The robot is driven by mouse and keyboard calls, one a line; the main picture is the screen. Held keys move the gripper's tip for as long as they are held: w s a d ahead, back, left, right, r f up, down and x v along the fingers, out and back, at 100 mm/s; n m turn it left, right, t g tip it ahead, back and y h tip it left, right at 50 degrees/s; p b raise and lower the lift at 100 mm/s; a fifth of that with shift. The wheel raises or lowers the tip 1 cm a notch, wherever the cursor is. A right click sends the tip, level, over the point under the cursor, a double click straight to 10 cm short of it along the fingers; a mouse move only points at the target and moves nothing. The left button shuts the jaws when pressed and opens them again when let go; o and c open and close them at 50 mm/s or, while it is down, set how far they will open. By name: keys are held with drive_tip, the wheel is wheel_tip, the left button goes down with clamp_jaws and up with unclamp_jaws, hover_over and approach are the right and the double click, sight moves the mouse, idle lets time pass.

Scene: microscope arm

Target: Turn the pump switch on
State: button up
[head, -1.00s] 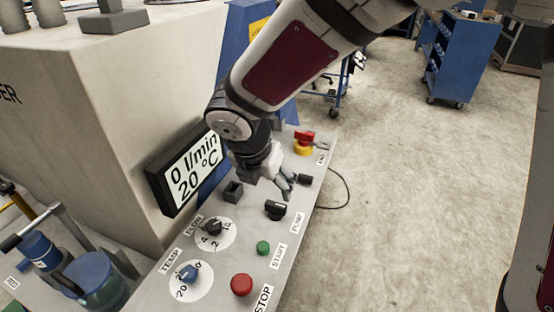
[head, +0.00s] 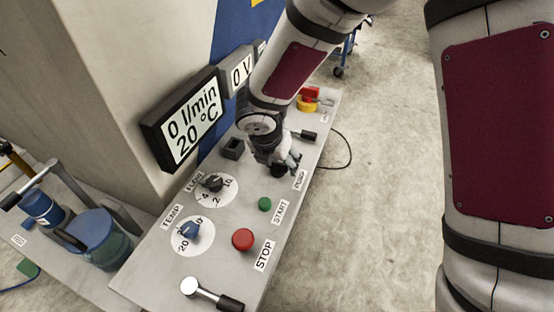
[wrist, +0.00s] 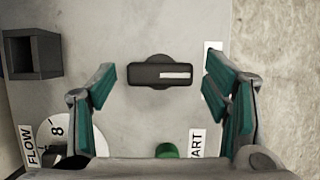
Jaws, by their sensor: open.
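The pump switch (wrist: 160,73) is a black rotary knob with a white mark on its bar, on the grey panel. In the wrist view its bar lies crosswise, with the white mark towards the right. My gripper (wrist: 160,84) is open, its green-padded fingers on either side of the switch in that view, apart from it. In the head view my gripper (head: 289,164) is over the PUMP label's (head: 300,180) part of the panel and hides most of the switch. How high the fingertips are above the panel is hard to tell.
A green START button (head: 264,204), red STOP button (head: 243,239), flow knob (head: 213,183) and blue temperature knob (head: 190,231) lie on the near panel. A square dark socket (head: 233,148) and a red-yellow switch (head: 308,99) are farther off. The display (head: 186,118) reads 0 l/min, 20 °C.

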drive_tip(key=c, duration=1.2)
drive_tip(key=shift+o, duration=0.2)
drive_tip(key=shift+f+m, duration=0.1)
drive_tip(key=shift+m, duration=0.2)
drive_tip(key=m, duration=0.1)
drive_tip(key=m+g+h+b, duration=0.1)
drive_tip(key=m, duration=0.1)
drive_tip(key=shift+w+a+m, duration=0.15)
drive_tip(key=shift+m, duration=0.15)
drive_tip(key=m, duration=0.2)
drive_tip(key=m+g+h+b, duration=0.1)
drive_tip(key=m, duration=0.1)
drive_tip(key=shift+w+m+h, duration=0.1)
drive_tip(key=shift+m+h, duration=0.2)
drive_tip(key=m+g+b, duration=0.1)
drive_tip(key=m+g, duration=0.1)
drive_tip(key=m, duration=0.2)
drive_tip(key=shift+w+m, duration=0.1)
drive_tip(key=shift+m, duration=0.2)
drive_tip(key=shift+m+g+b, duration=0.35)
drive_tip(key=shift+m+g, duration=0.55)
drive_tip(key=shift+m, duration=1.3)
